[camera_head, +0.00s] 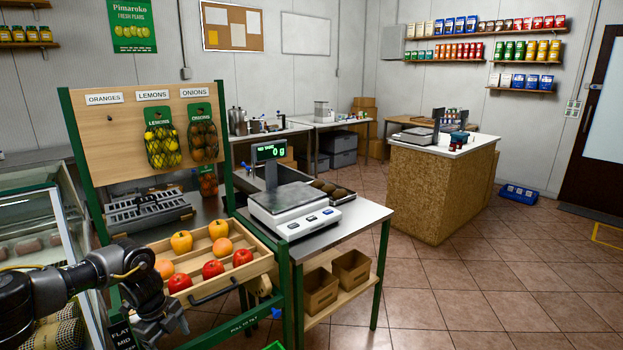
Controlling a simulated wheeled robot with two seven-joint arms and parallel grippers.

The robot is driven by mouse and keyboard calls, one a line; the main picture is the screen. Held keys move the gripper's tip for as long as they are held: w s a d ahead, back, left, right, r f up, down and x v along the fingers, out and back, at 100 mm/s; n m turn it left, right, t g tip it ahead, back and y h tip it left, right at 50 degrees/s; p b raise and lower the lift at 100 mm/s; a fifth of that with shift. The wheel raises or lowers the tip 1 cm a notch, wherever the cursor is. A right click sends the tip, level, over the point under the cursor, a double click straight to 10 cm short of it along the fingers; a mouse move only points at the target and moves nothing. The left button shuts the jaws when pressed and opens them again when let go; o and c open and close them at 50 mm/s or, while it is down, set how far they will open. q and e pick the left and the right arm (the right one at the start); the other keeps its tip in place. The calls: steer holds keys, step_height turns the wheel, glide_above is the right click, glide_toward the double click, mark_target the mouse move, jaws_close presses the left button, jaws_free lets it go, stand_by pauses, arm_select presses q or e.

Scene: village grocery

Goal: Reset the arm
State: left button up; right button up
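My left arm comes in from the lower left, bent, with its dark gripper (166,328) low in front of the wooden fruit tray. The gripper points down beside the tray's left front corner. Its fingers are dark and partly cut off by the shelf, so I cannot tell whether they are open or shut. I see nothing clearly held in it. My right arm and gripper are not in view.
The tilted wooden tray (239,277) holds several apples and orange or yellow fruits. A glass case (62,215) stands close at left. A scale (292,209) reading 0 g sits on the steel table (352,222).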

arm_select(q)
steer(key=s+d+f+m+t+h, duration=0.15)
steer(key=d+f, duration=0.25)
steer(key=d, duration=0.4)
steer(key=s+d+f+h, duration=0.1)
steer(key=s+d+f, duration=0.2)
steer(key=d, duration=0.5)
steer(key=s+d+f+m+h, duration=0.1)
steer(key=s+d+f, duration=0.25)
steer(key=d, duration=0.55)
steer(key=s+d+r+n+t+h, duration=0.2)
steer(key=s+d+r+n+t, duration=0.15)
steer(key=s+d+n, duration=0.55)
steer(key=s+a+n+g+y, duration=0.2)
steer(key=s+a+n+y, duration=0.5)
steer(key=s+a+n, duration=0.95)
steer(key=s+a+f+m+g, duration=0.1)
steer(key=s+a+f+m, duration=0.15)
steer(key=f, duration=1.15)
steer(key=s+a+f+m, duration=0.1)
steer(key=s+a+f, duration=0.2)
steer(key=f, duration=1.2)
steer(key=s+a+f+g, duration=0.1)
steer(key=s+a+f, duration=0.1)
steer(key=s+f, duration=1.1)
steer(key=shift+s+a, duration=0.3)
steer(key=shift+s, duration=0.75)
